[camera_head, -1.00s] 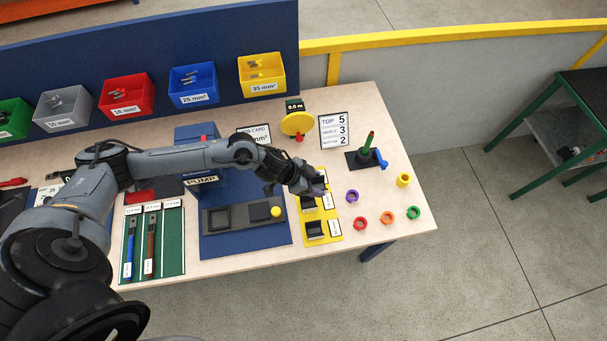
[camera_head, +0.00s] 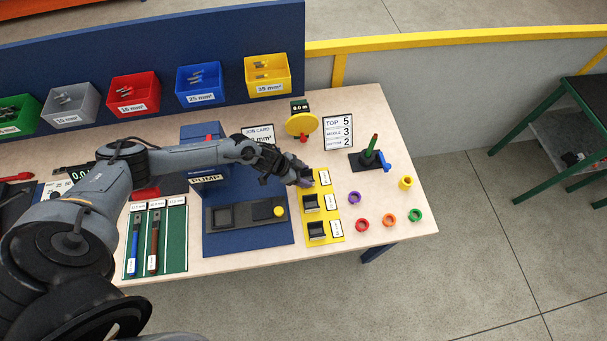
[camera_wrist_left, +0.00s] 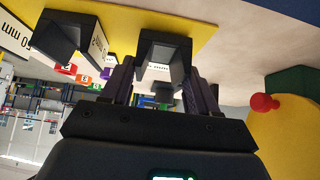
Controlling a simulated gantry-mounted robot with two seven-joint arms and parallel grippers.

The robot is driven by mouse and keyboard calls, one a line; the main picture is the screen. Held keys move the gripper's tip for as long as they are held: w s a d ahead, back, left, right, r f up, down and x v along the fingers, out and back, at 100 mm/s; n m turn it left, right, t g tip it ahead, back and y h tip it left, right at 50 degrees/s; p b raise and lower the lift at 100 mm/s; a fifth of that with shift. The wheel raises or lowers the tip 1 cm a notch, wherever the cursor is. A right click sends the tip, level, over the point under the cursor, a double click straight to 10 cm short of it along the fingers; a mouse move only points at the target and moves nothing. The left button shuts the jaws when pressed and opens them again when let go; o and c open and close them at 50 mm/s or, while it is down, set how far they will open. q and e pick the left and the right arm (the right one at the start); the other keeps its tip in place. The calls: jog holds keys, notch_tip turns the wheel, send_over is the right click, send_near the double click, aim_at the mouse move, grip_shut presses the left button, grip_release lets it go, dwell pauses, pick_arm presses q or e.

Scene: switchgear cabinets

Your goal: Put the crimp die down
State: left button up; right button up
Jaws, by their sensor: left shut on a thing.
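A dark crimp die (camera_wrist_left: 165,50) is between the fingers of my left gripper (camera_wrist_left: 160,85) in the left wrist view, right at the yellow die rack (camera_wrist_left: 190,25). I cannot tell whether it rests on the rack. Two more dark dies, a middle one (camera_head: 311,202) and a near one (camera_head: 317,230), sit on the rack beside white labels. My right gripper is not in view.
The blue pump press (camera_head: 248,238) stands left of the rack. Coloured rings, such as the purple one (camera_head: 354,198), lie to its right. A yellow disc gauge (camera_head: 301,124) and a number card (camera_head: 338,132) stand behind.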

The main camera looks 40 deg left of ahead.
pick_arm(q)
jog(key=shift+f, duration=0.25)
jog(key=o, duration=1.4)
jog(key=shift+r, duration=0.25)
jog(key=v, duration=1.1)
jog(key=shift+s+a+r, duration=0.2)
jog(key=shift+s+r, duration=0.05)
jog(key=shift+r, duration=0.05)
